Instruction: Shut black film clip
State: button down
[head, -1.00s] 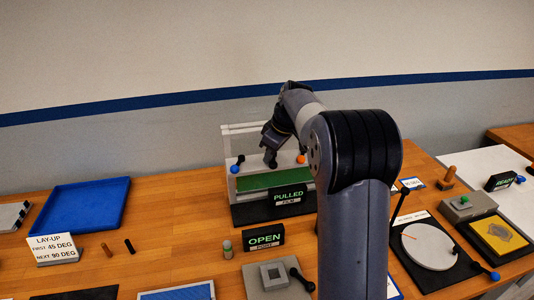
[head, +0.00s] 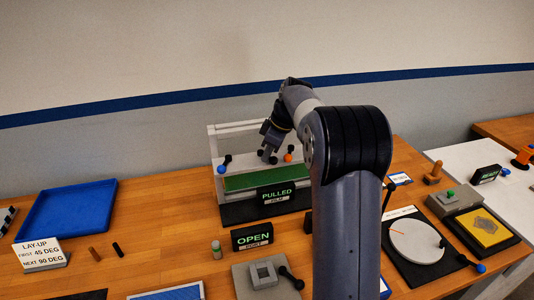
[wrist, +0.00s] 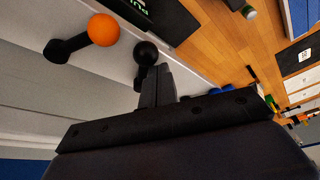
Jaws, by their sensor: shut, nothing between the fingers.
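The black film clip shows as a dark lever with a black ball (head: 273,160) on the white film frame (head: 212,150). Its ball also shows in the wrist view (wrist: 146,53), with its short arm partly hidden by my fingers. My gripper (head: 267,151) is shut and empty, close beside the black ball. In the wrist view my closed fingers (wrist: 158,82) are right next to that ball; I cannot tell whether they touch it. A clip with an orange ball (head: 288,157) stands to the right, and one with a blue ball (head: 221,170) to the left.
A green strip (head: 255,180) and a "PULLED FILM" sign (head: 278,195) are in front of the clips. An "OPEN PORT" sign (head: 252,237) stands nearer. A blue tray (head: 70,208) is at left, a round grey plate (head: 416,242) at right.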

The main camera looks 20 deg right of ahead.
jog(key=shift+d+r, duration=0.1)
dwell(0.6)
jog(key=shift+d+r, duration=0.1)
jog(key=shift+r, duration=0.2)
jog(key=b+v, duration=0.1)
jog(key=v, duration=0.9)
